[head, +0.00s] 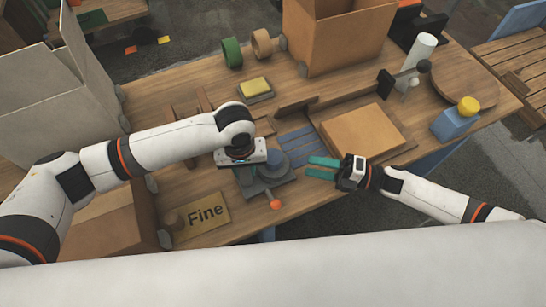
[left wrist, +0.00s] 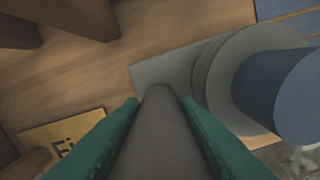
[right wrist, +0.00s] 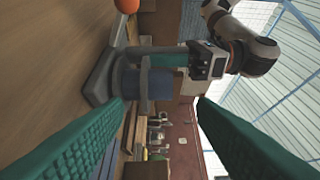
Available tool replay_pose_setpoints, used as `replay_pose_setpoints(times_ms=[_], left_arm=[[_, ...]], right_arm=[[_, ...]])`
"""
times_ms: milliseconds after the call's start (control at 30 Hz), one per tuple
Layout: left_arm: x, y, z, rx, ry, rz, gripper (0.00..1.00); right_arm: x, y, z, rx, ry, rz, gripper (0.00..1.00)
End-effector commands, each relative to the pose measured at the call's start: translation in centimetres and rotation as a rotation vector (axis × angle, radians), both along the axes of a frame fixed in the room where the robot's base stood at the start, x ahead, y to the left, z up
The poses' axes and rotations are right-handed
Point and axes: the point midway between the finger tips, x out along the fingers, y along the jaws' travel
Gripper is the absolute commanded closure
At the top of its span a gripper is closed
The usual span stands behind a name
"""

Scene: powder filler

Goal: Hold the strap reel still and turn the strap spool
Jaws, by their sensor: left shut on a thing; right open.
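The strap reel (head: 285,186) is a grey stand with round discs and an orange knob (head: 276,204), at the table's front edge. The blue strap spool (head: 272,169) stands upright on it; it also shows in the left wrist view (left wrist: 282,95) and the right wrist view (right wrist: 156,84). My left gripper (head: 240,162) is shut on the reel's grey post (left wrist: 160,130), beside the spool.
A "Fine" sign (head: 204,214) lies left of the reel. Blue slats (head: 298,146) lie behind it. A cardboard box (head: 362,140) sits on a board behind my right gripper. A yellow-topped blue block (head: 456,120) is farther right. The table's front edge runs close to the reel.

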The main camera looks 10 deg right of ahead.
Motion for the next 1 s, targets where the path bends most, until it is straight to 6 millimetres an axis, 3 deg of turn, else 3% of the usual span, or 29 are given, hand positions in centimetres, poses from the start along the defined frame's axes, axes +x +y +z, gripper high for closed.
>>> replay_pose_setpoints(times_ms=[500, 700, 1000], left_arm=[[0.0, 0.0, 0.1, -0.001, -0.001, 0.000, 1.00], [0.0, 0.0, 0.1, -0.001, -0.001, 0.000, 1.00], [0.0, 0.0, 0.1, -0.001, -0.001, 0.000, 1.00]], right_arm=[[2.8, 9.1, 0.1, 0.002, -0.003, 0.003, 0.48], [3.4, 10.7, 0.1, -0.001, -0.002, 0.002, 0.48], [3.4, 11.0, 0.0, -0.001, -0.002, 0.002, 0.48]])
